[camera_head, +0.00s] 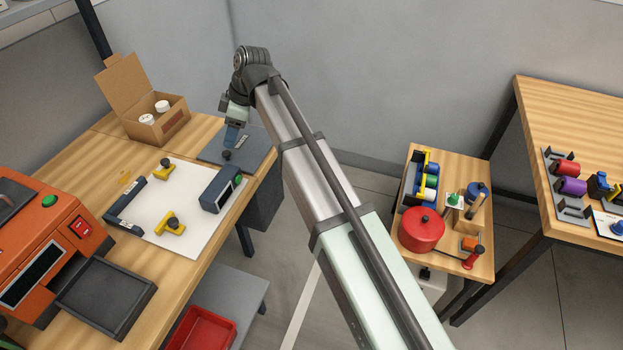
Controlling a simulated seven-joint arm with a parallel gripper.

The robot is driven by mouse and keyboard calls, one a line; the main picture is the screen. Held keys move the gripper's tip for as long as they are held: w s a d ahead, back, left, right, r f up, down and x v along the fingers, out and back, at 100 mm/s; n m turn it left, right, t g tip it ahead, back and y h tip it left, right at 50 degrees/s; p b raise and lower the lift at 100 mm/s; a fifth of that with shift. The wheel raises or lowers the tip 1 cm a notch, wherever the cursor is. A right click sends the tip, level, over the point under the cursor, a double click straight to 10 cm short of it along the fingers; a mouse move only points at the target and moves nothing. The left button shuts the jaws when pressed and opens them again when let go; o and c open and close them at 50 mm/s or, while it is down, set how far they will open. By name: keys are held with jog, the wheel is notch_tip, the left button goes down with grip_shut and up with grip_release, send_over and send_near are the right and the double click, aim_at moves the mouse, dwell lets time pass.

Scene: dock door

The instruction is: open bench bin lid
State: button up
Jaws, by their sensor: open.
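The bench bin lid (255,148) is a flat dark grey-blue panel at the bench's right end. It lies flat and looks shut, with a small black knob (227,155) on it. Part of the dark bin body (266,205) shows below the bench edge. My gripper (231,135) is over the lid, close to the knob in the picture, and open. Nothing shows between its fingers. It covers part of the lid, and I cannot tell whether it touches the lid or the knob.
An open cardboard box (155,127) stands left of the lid. A white board (165,200) with yellow clamps and a dark blue device (221,190) lies in front. An orange machine (45,255) fills the near left. A small table (462,170) stands right, past open floor.

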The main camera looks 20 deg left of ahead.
jog(key=v, duration=0.8)
jog(key=w+d+f+m, duration=0.2)
jog(key=d+f, duration=0.3)
jog(key=f, duration=0.3)
jog(key=w+d+f+m+h, duration=0.1)
jog(key=w+d+f+m, duration=0.1)
jog(key=d+f, duration=0.3)
jog(key=w+d+f+m, duration=0.2)
jog(key=d+f, duration=0.4)
jog(key=f, duration=0.6)
jog(key=shift+f+m+h, duration=0.4)
